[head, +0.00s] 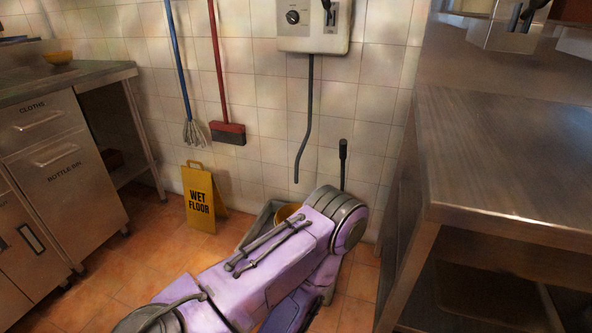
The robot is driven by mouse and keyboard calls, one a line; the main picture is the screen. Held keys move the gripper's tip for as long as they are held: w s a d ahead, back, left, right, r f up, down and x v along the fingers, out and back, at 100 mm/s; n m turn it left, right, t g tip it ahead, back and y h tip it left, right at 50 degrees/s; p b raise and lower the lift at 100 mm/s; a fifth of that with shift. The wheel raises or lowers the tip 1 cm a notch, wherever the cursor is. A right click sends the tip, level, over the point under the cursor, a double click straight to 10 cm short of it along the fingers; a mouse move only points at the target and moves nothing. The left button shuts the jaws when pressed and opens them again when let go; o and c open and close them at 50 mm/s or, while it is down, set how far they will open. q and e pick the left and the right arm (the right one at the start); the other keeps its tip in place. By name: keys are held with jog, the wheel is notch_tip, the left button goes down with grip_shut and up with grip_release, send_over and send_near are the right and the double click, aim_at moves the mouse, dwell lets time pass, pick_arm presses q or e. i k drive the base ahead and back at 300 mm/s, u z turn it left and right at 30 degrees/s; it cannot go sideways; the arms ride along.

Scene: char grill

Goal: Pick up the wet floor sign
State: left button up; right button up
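The yellow wet floor sign (199,199) stands upright on the tiled floor in the head view, left of centre and near the back wall. Its dark lettering faces me, and a handle loop shows at its top. A purple arm of mine fills the lower middle of the view, to the right of the sign and apart from it in the picture. Neither of my grippers can be seen, so what they hold is hidden.
A steel counter with drawers (46,142) stands at left, a steel table (500,150) at right. A blue-handled mop (180,70) and red-handled broom (219,70) are against the wall. A grey bucket (256,226) is partly hidden behind my arm. Floor left of the sign is clear.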

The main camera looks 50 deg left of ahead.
aim_at(202, 199)
jog(key=k, duration=0.5)
jog(key=z, duration=0.6)
jog(key=k, duration=1.05)
jog(key=u, duration=1.6)
jog(key=i, duration=1)
jog(key=z, duration=0.05)
